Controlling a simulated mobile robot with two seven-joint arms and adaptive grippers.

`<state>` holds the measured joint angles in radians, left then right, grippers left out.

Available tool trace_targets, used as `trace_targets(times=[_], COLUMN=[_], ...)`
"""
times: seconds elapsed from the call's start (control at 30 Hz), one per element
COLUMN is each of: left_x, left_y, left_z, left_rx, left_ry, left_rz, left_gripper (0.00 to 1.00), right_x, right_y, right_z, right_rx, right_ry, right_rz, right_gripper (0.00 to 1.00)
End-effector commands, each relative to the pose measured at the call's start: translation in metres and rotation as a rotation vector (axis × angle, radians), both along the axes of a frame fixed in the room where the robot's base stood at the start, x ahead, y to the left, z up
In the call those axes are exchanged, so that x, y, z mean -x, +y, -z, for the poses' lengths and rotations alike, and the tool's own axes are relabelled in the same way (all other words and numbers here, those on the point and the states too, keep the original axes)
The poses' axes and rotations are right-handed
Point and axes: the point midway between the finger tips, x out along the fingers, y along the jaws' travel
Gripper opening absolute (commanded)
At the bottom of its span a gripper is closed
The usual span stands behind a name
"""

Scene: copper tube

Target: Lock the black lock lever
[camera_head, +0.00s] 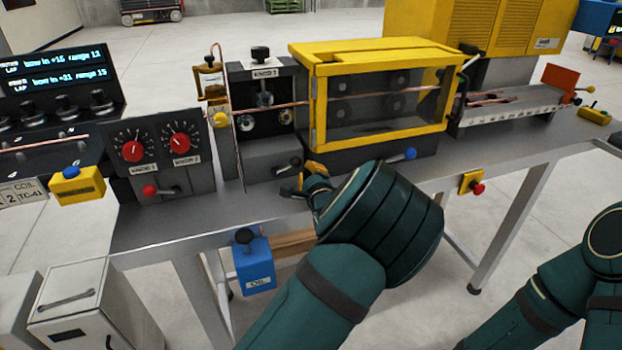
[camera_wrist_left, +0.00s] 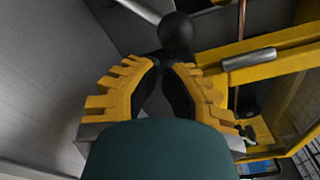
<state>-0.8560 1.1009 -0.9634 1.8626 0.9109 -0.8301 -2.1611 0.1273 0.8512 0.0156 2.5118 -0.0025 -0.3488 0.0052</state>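My left gripper (camera_head: 303,183) has yellow ribbed fingers and is close below and in front of the lever. In the left wrist view the fingers (camera_wrist_left: 168,66) converge near the knob; whether they touch it or are fully shut cannot be told. My right gripper is out of view; only part of that arm shows.
A yellow-framed clear guard (camera_head: 385,128) stands right of the lever, with a blue-knobbed lever (camera_head: 408,154) below it. A red-knobbed lever (camera_head: 150,190) is on the dial box at left. A thin upright copper tube (camera_head: 238,150) stands close left. A blue oil box (camera_head: 254,262) hangs at the table's front.

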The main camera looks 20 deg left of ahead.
Motion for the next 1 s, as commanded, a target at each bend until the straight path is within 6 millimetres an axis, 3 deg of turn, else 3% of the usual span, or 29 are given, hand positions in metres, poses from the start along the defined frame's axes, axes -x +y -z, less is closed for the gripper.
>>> trace_targets(times=[1.0], left_x=[0.0023], left_y=[0.0034], left_z=[-0.0088], left_rx=[0.096], left_ry=[-0.065], left_rz=[-0.001], left_gripper=[0.00], right_x=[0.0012], right_y=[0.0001], right_z=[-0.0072], right_rx=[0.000], right_ry=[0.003], right_rz=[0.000], right_gripper=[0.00])
